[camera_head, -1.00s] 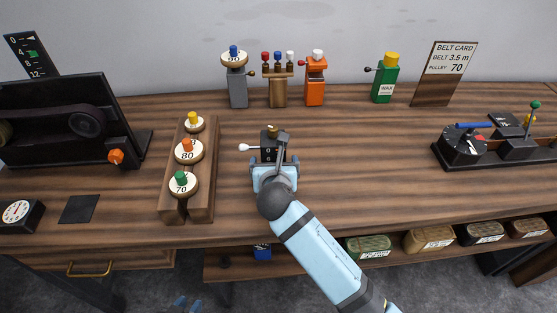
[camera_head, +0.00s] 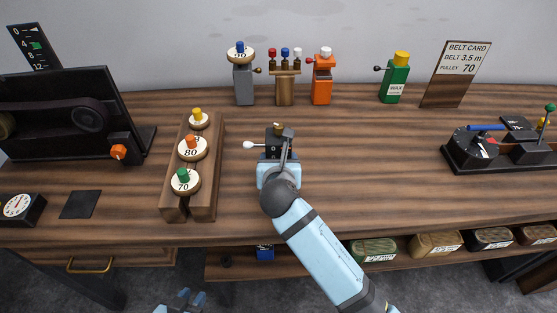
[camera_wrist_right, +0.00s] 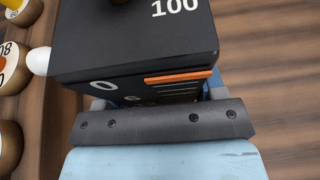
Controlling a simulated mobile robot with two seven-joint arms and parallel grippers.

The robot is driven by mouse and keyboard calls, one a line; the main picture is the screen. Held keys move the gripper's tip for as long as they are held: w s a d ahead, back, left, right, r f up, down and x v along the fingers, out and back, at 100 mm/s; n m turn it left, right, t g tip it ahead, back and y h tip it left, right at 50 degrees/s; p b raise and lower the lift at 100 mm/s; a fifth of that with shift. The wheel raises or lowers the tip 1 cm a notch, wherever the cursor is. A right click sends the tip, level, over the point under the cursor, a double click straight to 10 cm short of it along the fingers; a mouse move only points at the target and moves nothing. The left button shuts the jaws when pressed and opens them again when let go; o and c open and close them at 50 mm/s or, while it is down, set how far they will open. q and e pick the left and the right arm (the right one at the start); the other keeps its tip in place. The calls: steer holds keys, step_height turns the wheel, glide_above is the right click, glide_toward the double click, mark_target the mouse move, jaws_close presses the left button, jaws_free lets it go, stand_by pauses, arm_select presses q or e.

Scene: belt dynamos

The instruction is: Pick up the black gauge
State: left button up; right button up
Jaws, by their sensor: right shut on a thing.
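The black gauge (camera_head: 272,150) is a dark block with a brass knob on top and a white-tipped lever on its left side. It is near the middle of the table, and I cannot tell whether it touches the top. My right gripper (camera_head: 279,163) is shut on it from the near side. In the right wrist view the gauge (camera_wrist_right: 130,45) shows "100", "0" and an orange line, with the right gripper (camera_wrist_right: 155,95) against it; the fingers are mostly hidden. My left gripper (camera_head: 186,299) is low at the bottom edge, empty, its fingers apart.
Left of the gauge is a wooden rack (camera_head: 205,196) with numbered pulleys. A dial box (camera_head: 17,207) and a dark pad (camera_head: 80,204) lie further left. Grey (camera_head: 243,85), orange (camera_head: 322,85) and green (camera_head: 394,82) devices stand behind. The table (camera_head: 360,165) right of the gauge is clear.

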mark_target(279, 134)
steer(key=shift+r, duration=0.2)
step_height(279, 134, up, 18)
steer(key=shift+r+p, duration=0.15)
steer(key=shift+p, duration=0.85)
steer(key=shift+r, duration=0.7)
steer(key=shift+f, duration=5.5)
step_height(279, 134, down, 8)
